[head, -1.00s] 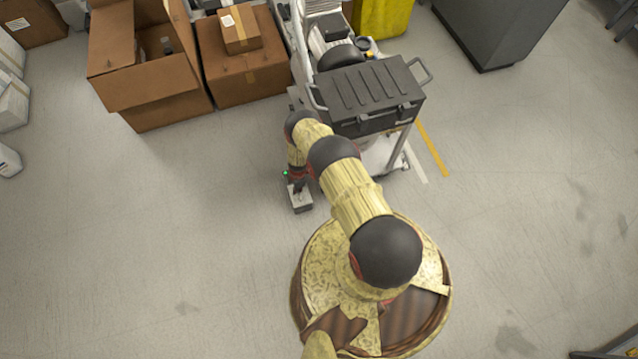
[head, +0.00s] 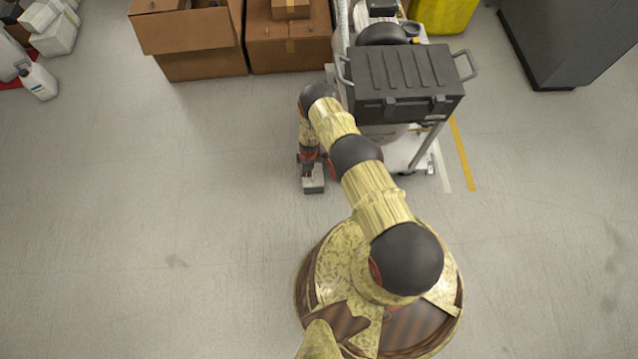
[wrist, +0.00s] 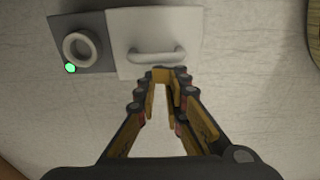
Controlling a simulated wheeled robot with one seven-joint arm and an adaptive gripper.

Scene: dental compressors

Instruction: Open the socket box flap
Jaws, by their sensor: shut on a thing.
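The socket box (head: 313,187) is a small grey-and-white box low at the end of my arm in the head view. In the wrist view its grey panel (wrist: 97,45) has a round white ring and a lit green lamp. Beside that is the pale flap (wrist: 185,25) with a raised bar handle (wrist: 157,57). My gripper (wrist: 163,76) is at the handle with its fingertips drawn close, shut on it; the fingertips partly hide the contact. I cannot tell whether the flap is slightly raised. In the head view my gripper (head: 309,168) is small above the box.
A wheeled compressor cart with a dark ribbed case (head: 405,80) stands right of the box, close to my arm. Cardboard boxes (head: 195,40) stand behind. A grey cabinet (head: 570,40) is at far right.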

